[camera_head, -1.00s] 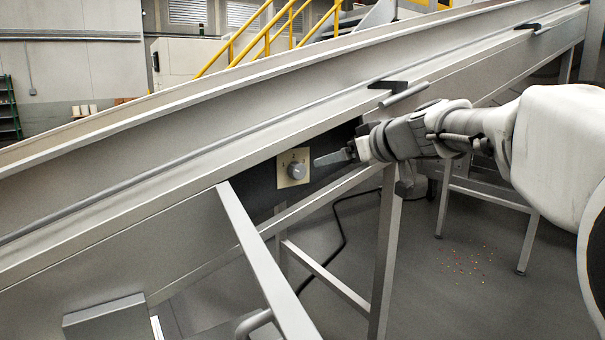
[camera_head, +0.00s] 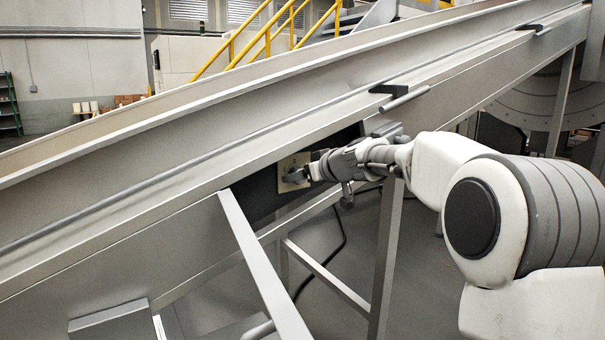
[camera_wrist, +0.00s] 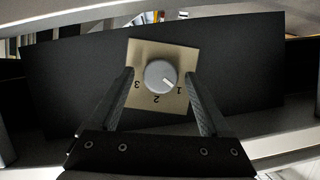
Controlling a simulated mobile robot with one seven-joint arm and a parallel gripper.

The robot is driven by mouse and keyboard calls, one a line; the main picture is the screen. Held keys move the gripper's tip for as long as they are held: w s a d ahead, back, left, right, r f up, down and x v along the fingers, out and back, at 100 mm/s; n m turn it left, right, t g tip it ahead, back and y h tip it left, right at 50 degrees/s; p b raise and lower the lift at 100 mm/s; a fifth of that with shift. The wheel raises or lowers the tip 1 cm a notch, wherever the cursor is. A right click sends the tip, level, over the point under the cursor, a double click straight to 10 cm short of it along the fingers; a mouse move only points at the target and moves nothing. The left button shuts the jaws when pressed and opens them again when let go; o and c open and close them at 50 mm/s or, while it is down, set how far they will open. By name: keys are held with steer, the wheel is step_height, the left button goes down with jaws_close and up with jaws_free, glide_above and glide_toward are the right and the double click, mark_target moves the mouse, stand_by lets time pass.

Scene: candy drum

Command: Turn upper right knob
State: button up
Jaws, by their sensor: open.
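The knob (camera_wrist: 161,76) is a round grey dial with a white pointer mark on a beige plate (camera_wrist: 150,108) marked 1, 2 and 3. In the wrist view the plate appears upside down and the pointer mark is near the 1. My gripper (camera_wrist: 160,85) is open, with one finger on each side of the knob. I cannot tell whether the fingers touch it. In the head view my gripper (camera_head: 303,176) is at the plate (camera_head: 285,187), and the knob is mostly hidden behind it.
The plate sits on a dark panel (camera_wrist: 245,70) under the sloping grey conveyor (camera_head: 150,185). Metal frame legs (camera_head: 388,250) stand below and to the right. A short bar (camera_head: 405,99) sticks out from the conveyor above my arm.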

jaws_close()
stand_by(0.5)
steer(key=m+y+b, duration=0.3)
steer(key=m, duration=0.3)
steer(key=f+m+y+b, duration=0.1)
steer(key=m+y+b, duration=0.2)
steer(key=m, duration=0.3)
steer(key=m+y+b, duration=0.2)
steer(key=m+b, duration=0.3)
steer(key=m, duration=0.2)
steer(key=shift+w+d+f+y, duration=0.2)
steer(key=shift+w+d+y, duration=0.05)
steer(key=shift+d+y, duration=0.15)
steer(key=shift+a, duration=0.1)
stand_by(0.8)
